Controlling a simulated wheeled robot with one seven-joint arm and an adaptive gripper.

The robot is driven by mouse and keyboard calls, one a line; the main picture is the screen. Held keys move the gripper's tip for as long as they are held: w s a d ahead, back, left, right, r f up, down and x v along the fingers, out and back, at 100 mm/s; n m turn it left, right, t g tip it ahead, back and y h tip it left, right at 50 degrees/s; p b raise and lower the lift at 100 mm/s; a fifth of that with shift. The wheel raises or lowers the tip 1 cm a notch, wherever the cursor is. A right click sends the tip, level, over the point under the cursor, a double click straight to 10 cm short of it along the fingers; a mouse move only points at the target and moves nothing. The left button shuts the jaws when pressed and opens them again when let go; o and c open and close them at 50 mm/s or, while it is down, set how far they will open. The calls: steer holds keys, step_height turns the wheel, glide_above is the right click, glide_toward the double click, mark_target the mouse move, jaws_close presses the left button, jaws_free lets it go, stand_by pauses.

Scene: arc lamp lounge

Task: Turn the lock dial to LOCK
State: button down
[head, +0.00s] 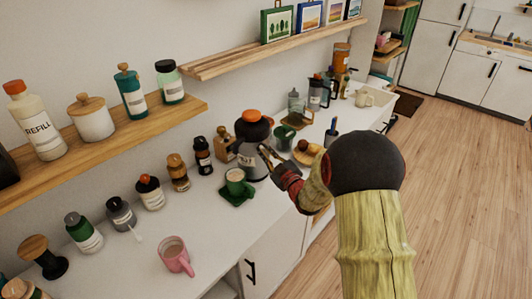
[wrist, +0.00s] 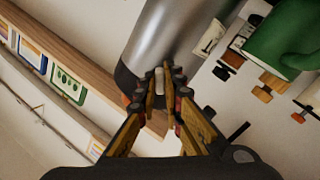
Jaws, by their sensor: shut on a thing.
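A grey jug (head: 252,160) with a black top and an orange cap (head: 250,116) stands on the white counter. My gripper (head: 265,153) reaches its right side, near the upper body. In the wrist view the jug's silver body (wrist: 172,40) fills the upper middle, with its dark top at the lower left. My gripper (wrist: 165,80) is shut there on a small pale piece (wrist: 159,82), which looks like the lock dial. The fingers hide most of it, so its markings and setting cannot be read.
A green mug (head: 235,182) on a green coaster stands just left of the jug. A pink mug (head: 174,254) is nearer the front. Jars and bottles line the wall, below shelves (head: 275,48). The wooden floor (head: 455,180) at right is clear.

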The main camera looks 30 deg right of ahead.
steer(key=m+p, duration=0.1)
steer(key=m, duration=0.5)
steer(key=shift+r, duration=0.1)
steer(key=shift+m, duration=0.3)
stand_by(0.3)
steer(key=c, duration=2)
jaws_free()
steer(key=shift+o, duration=0.4)
steer(key=shift+s, duration=0.1)
steer(key=s, duration=1.1)
steer(key=shift+s, duration=0.35)
